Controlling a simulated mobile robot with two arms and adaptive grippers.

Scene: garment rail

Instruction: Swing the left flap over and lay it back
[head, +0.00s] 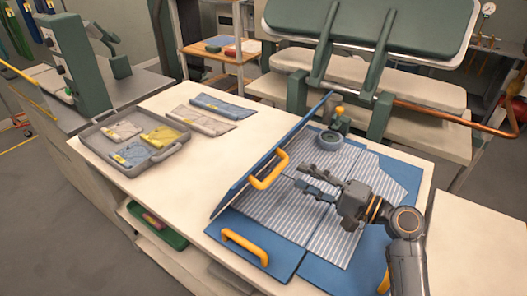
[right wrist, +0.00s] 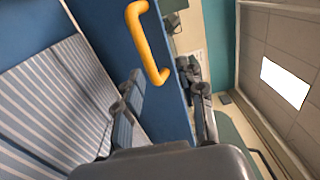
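The left flap (head: 262,165) of the blue folding board stands up, tilted, with an orange handle (head: 268,171) on it. In the right wrist view the flap (right wrist: 115,30) and its orange handle (right wrist: 146,42) show ahead of the fingers. A grey-and-white striped garment (head: 290,205) lies across the board. My right gripper (head: 308,180) is above the garment, to the right of the flap. Its fingers are apart with nothing held between them; in the wrist view they (right wrist: 160,75) frame part of the flap. I cannot tell whether they touch it. My left gripper is not in view.
A front board panel with an orange handle (head: 245,247) lies flat. A green fixture with a grey ring (head: 329,139) stands at the board's back. A grey tray (head: 133,140) and folded garments (head: 202,118) are on the left. A press (head: 370,30) stands behind. Table between tray and flap is clear.

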